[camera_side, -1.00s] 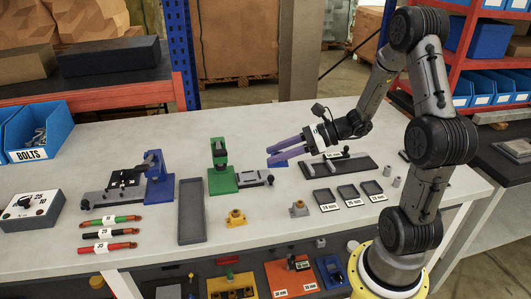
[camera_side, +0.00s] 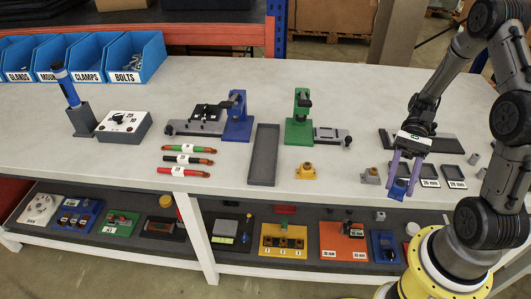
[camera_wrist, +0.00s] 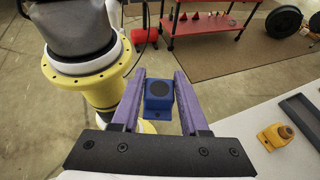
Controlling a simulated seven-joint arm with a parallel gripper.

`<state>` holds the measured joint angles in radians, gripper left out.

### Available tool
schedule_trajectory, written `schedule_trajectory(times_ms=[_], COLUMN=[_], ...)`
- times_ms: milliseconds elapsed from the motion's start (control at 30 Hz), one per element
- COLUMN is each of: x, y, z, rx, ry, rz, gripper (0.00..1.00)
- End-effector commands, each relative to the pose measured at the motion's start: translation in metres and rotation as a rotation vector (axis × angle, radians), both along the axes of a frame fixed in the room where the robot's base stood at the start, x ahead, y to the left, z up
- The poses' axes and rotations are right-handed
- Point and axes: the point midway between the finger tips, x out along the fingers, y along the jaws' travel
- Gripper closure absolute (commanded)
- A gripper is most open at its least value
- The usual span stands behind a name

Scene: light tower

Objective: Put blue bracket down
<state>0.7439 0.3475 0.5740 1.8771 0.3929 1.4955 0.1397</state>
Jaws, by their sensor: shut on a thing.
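The blue bracket (camera_side: 399,189) is a small blue block with a dark round top. It is between the purple fingers of my gripper (camera_side: 403,182), near the table's front edge at the right in the side view. In the wrist view the bracket (camera_wrist: 159,96) sits between the two fingers of my gripper (camera_wrist: 160,92), which are shut on it. The floor and my yellow base show behind it there. I cannot tell its exact height above the table edge.
A yellow bracket (camera_side: 306,172) and a grey bracket (camera_side: 371,176) stand on the table to the left of my gripper. Small labelled trays (camera_side: 454,175) lie to the right. A long grey tray (camera_side: 264,155) lies mid-table. A lower shelf below the table holds several fixtures.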

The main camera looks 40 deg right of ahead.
Motion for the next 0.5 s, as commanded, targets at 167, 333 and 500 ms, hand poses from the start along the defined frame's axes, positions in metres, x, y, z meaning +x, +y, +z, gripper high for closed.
schedule_trajectory(times_ms=[167,333,500], x=[-0.035,-0.051,-0.044], y=[-0.017,-0.049,-0.086], z=[-0.011,-0.014,-0.011], rx=[0.001,-0.001,-0.002], ry=[0.0,0.0,-0.001], rz=[0.456,0.894,1.331], gripper=[1.0,1.0,1.0])
